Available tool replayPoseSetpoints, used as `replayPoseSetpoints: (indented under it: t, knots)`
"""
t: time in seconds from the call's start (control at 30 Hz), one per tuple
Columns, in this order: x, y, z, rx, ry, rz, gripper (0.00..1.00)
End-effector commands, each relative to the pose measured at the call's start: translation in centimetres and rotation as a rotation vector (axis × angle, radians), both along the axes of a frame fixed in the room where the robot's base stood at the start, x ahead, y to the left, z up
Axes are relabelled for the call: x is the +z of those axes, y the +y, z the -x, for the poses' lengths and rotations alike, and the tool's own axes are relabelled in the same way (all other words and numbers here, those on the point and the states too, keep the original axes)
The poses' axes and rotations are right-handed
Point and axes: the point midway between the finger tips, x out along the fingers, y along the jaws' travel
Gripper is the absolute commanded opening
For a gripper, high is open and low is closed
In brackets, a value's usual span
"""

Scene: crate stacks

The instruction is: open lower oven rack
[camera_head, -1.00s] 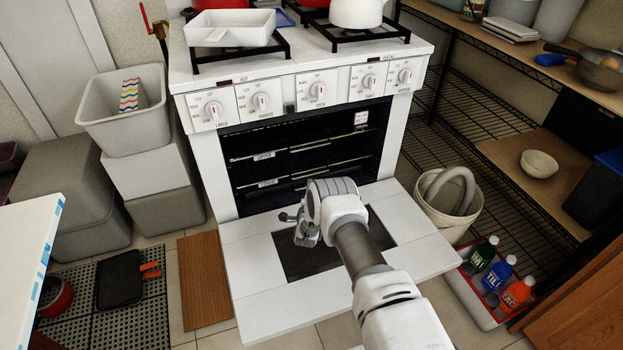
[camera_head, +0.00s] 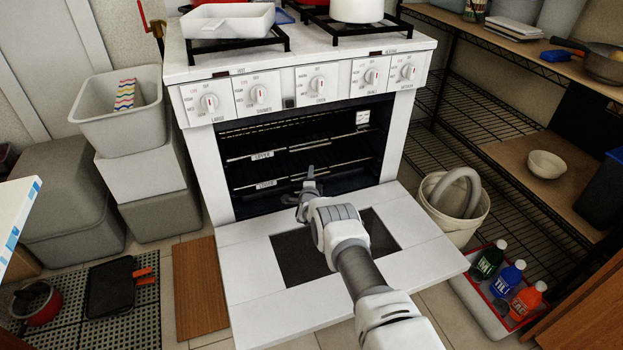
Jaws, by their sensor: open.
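The white oven (camera_head: 208,170) stands in the middle with its door (camera_head: 260,306) folded down flat. Inside are an upper rack (camera_head: 250,156) and a lower rack (camera_head: 262,185), each with a small label at its front. Both racks sit inside the dark cavity. My gripper (camera_head: 310,176) is at the oven opening, above the inner edge of the door and close to the front of the lower rack. It is open. I cannot tell whether it touches the rack, and my wrist hides part of the door.
A beige bucket (camera_head: 440,215) and a crate with bottles (camera_head: 482,298) stand right of the door. Grey bins (camera_head: 118,110) are stacked left of the oven. A brown board (camera_head: 200,290) lies on the floor left of the door. Wire shelves (camera_head: 450,120) fill the right side.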

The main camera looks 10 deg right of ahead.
Motion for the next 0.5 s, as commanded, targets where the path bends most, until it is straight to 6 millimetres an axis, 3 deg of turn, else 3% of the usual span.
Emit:
replayPoseSetpoints:
  t: [0.17, 0.4, 0.5]
  knots:
    - [0.02, -0.01, 0.01, 0.0, 0.0, 0.0, 0.42]
    - [-0.02, -0.01, 0.02, 0.0, 0.0, 0.0, 0.03]
    - [-0.07, 0.0, 0.05, 0.0, 0.001, 0.0, 0.0]
